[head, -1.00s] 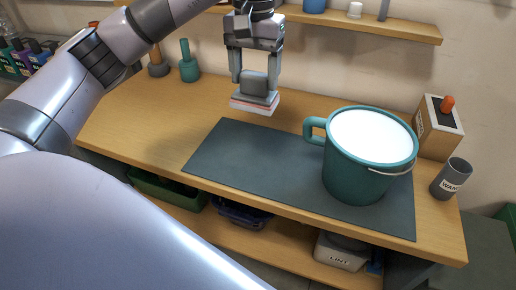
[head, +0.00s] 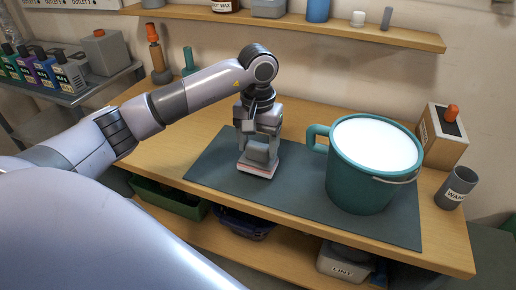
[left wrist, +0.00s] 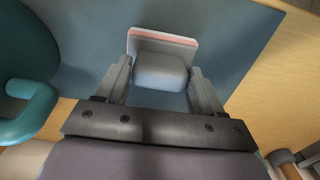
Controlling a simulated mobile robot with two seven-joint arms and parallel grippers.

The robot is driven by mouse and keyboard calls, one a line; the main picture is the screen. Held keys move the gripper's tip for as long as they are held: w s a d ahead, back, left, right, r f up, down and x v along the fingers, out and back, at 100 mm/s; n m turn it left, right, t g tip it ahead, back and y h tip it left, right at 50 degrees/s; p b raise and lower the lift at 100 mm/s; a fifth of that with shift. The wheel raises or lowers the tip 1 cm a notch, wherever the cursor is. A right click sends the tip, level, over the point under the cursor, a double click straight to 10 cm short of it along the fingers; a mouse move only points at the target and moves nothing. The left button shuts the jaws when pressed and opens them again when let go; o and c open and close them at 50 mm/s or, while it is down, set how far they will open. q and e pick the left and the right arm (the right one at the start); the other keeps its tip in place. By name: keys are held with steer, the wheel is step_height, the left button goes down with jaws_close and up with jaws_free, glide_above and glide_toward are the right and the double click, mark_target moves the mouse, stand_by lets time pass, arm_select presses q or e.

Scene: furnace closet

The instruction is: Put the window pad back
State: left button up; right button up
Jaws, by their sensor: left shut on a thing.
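The window pad (head: 257,170) has a grey block grip on a flat base with a pale and reddish edge. My left gripper (head: 259,150) is shut on its grip from above. The pad is at or just above the dark mat (head: 225,150), left of the teal bucket; I cannot tell whether it touches. In the left wrist view the pad (left wrist: 162,68) sits between the two fingers (left wrist: 160,85), over the mat. My right gripper is not in view.
The teal bucket (head: 365,185), full of white, stands on the mat's right part. A wooden box (head: 440,137) and a grey cup (head: 455,188) stand at the bench's right end. A shelf (head: 300,25) hangs behind. The mat's left part is clear.

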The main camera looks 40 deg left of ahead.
mark_target(258, 145)
arm_select(q)
step_height(258, 145, down, 2)
steer(key=o, duration=1)
steer(key=shift+c, duration=0.2)
steer(key=shift+r, duration=0.1)
step_height(258, 145, up, 12)
steer(key=shift+b, duration=0.45)
